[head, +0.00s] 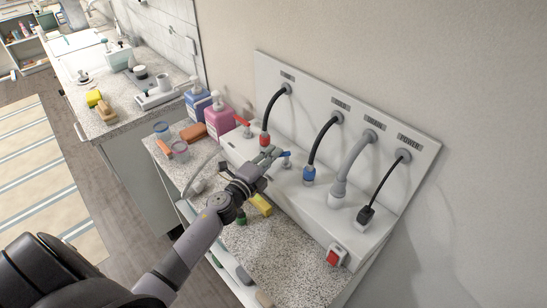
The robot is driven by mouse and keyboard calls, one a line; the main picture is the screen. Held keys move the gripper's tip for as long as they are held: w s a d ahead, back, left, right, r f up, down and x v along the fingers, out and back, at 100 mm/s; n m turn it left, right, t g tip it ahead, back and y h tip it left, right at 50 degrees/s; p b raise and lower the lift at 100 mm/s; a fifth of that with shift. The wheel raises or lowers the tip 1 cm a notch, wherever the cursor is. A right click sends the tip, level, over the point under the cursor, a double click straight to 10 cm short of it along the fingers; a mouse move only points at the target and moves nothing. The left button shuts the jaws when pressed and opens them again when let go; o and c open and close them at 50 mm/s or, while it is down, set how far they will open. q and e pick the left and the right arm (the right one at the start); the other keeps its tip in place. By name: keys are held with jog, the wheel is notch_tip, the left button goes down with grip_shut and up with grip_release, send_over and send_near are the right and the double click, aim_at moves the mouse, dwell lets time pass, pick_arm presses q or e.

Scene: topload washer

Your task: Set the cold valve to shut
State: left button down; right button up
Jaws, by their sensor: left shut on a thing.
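The white valve box (318,208) stands against the wall panel with several hoses running into it. The cold valve's blue handle (285,153) sticks out near the left of the box, beside the blue hose connector (309,174). My left gripper (273,155) is at this blue handle and is shut on it; the fingers hide part of it. The exact angle of the handle is hard to tell. My right gripper is not in view.
A red switch (334,257) is at the box's near end. The speckled top (285,257) there is clear.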

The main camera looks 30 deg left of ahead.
pick_arm(q)
jog(key=h, duration=0.1)
jog(key=m+h+b, duration=0.1)
jog(key=m, duration=0.1)
jog(key=shift+w+a+f+g+h, duration=0.3)
jog(key=shift+w+a+h, duration=0.05)
jog(key=shift+h, duration=0.05)
jog(key=w+m+g+h+b, duration=0.1)
jog(key=m+g+h+b, duration=0.1)
jog(key=h+b, duration=0.1)
jog(key=m+g+h+b, duration=0.2)
jog(key=h+b, duration=0.1)
jog(key=b, duration=0.2)
jog(key=w+m+g+h+b, duration=0.1)
jog(key=m+h+b, duration=0.2)
jog(key=b, duration=0.2)
jog(key=shift+w+a+g, duration=0.2)
jog(key=shift+w+g, duration=0.1)
jog(key=shift+g, duration=0.1)
jog(key=shift+g+h+b, duration=0.3)
jog(key=shift+h+b, duration=0.1)
jog(key=shift+b, duration=0.05)
jog(key=shift+w+r+m, duration=0.1)
jog(key=shift+r+m, duration=0.05)
jog(key=shift+m, duration=0.15)
jog(key=c, duration=1.7)
grip_release()
jog(key=shift+r, duration=0.1)
